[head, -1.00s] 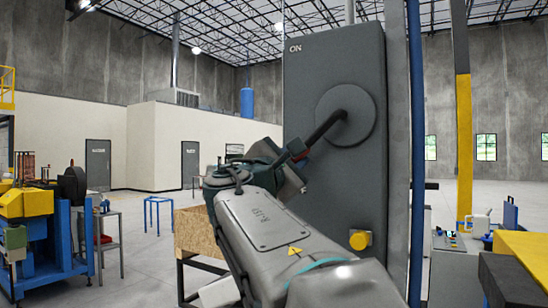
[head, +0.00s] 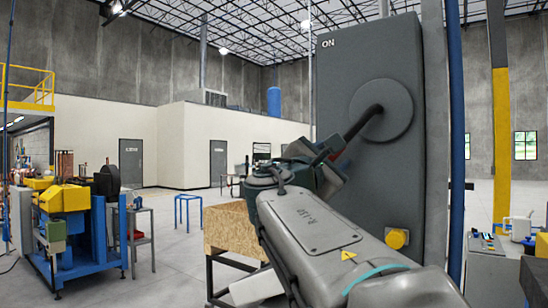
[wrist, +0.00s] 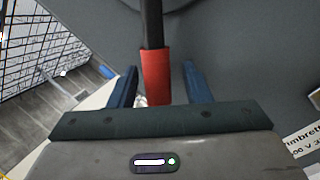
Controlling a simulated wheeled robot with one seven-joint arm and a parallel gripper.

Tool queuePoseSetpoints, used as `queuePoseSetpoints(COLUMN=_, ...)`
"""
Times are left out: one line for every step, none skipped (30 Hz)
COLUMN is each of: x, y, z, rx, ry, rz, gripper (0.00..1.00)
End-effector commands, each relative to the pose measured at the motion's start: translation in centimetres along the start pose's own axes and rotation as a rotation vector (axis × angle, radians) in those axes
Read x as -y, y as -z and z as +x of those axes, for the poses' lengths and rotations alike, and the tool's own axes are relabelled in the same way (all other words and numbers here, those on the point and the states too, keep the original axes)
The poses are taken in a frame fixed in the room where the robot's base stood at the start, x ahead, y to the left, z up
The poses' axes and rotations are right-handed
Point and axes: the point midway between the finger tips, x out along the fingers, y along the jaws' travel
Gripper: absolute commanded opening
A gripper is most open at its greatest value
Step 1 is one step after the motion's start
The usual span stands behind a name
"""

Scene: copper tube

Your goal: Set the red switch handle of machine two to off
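The switch box (head: 345,210) is a tall grey cabinet with "ON" printed at its top left. A round disc (head: 398,92) on its face carries a dark lever (head: 360,123) that slants down and to the left. In the wrist view, the lever's red handle (wrist: 156,78) stands between the two blue fingers of my gripper (wrist: 160,85). Gaps show on both sides of the handle, so my gripper is open around it. In the head view my gripper (head: 328,158) is at the lever's lower end, and little of the red shows there.
A wooden crate on a stand (head: 230,228) is left of my arm.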

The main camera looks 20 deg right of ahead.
Motion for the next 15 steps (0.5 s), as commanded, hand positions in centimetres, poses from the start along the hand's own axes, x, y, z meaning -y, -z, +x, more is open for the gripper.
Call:
queuePoseSetpoints(x=0.0, y=0.0, z=-0.1, rx=0.0, ry=-0.001, rz=0.001, gripper=0.44)
queuePoseSetpoints(x=0.0, y=0.0, z=-0.1, rx=0.0, ry=-0.001, rz=0.001, gripper=0.44)
queuePoseSetpoints(x=0.0, y=0.0, z=-0.3, rx=0.0, ry=-0.001, rz=0.001, gripper=0.44)
queuePoseSetpoints(x=0.0, y=0.0, z=-0.6, rx=0.0, ry=-0.002, rz=0.002, gripper=0.44)
queuePoseSetpoints(x=0.0, y=0.0, z=-0.9, rx=0.0, ry=-0.003, rz=0.002, gripper=0.44)
queuePoseSetpoints(x=0.0, y=0.0, z=-1.5, rx=0.0, ry=-0.003, rz=0.003, gripper=0.44)
queuePoseSetpoints(x=0.0, y=0.0, z=-2.0, rx=0.0, ry=-0.003, rz=0.003, gripper=0.44)
queuePoseSetpoints(x=0.0, y=0.1, z=-2.5, rx=0.0, ry=-0.003, rz=0.003, gripper=0.44)
queuePoseSetpoints(x=0.1, y=0.1, z=-3.4, rx=0.0, ry=-0.004, rz=0.003, gripper=0.44)
queuePoseSetpoints(x=0.1, y=0.1, z=-4.0, rx=-0.001, ry=-0.004, rz=0.004, gripper=0.44)
queuePoseSetpoints(x=0.1, y=0.1, z=-4.8, rx=-0.001, ry=-0.004, rz=0.004, gripper=0.44)
queuePoseSetpoints(x=0.1, y=0.1, z=-5.8, rx=-0.001, ry=-0.004, rz=0.003, gripper=0.44)
queuePoseSetpoints(x=0.1, y=0.1, z=-6.5, rx=-0.001, ry=-0.005, rz=0.002, gripper=0.44)
queuePoseSetpoints(x=0.1, y=0.1, z=-7.2, rx=0.0, ry=-0.004, rz=0.002, gripper=0.44)
queuePoseSetpoints(x=0.1, y=0.1, z=-8.1, rx=-0.001, ry=-0.004, rz=0.003, gripper=0.44)
